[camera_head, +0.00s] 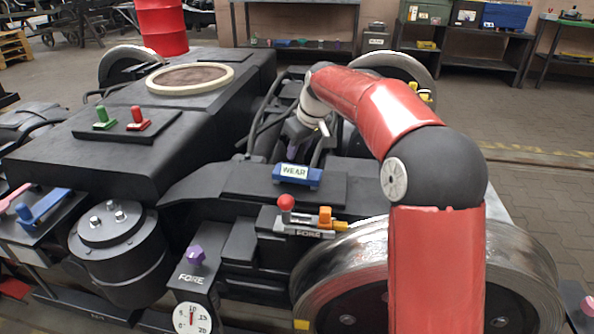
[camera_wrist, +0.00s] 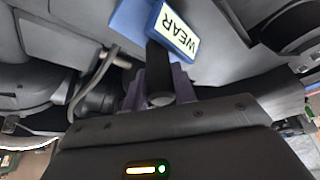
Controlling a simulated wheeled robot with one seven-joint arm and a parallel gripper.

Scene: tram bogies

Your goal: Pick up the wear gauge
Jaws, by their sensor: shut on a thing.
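The wear gauge (camera_head: 297,176) is a blue block with a white label reading WEAR, at the middle of the bogie. In the wrist view the blue gauge (camera_wrist: 177,32) is at the top, with a dark stem running down between my purple fingers. My gripper (camera_head: 293,151) is just behind the label in the head view, mostly hidden by dark parts. In the wrist view my gripper (camera_wrist: 159,82) is shut on the dark stem. I cannot tell whether the gauge touches the black plate below it.
A lever with a red ball (camera_head: 286,203) and an orange block stands in front of the gauge. A shiny wheel (camera_head: 340,262) is at the front right. Green (camera_head: 104,119) and red (camera_head: 138,120) handles stand on the frame to the left. Dark hoses run close behind my gripper.

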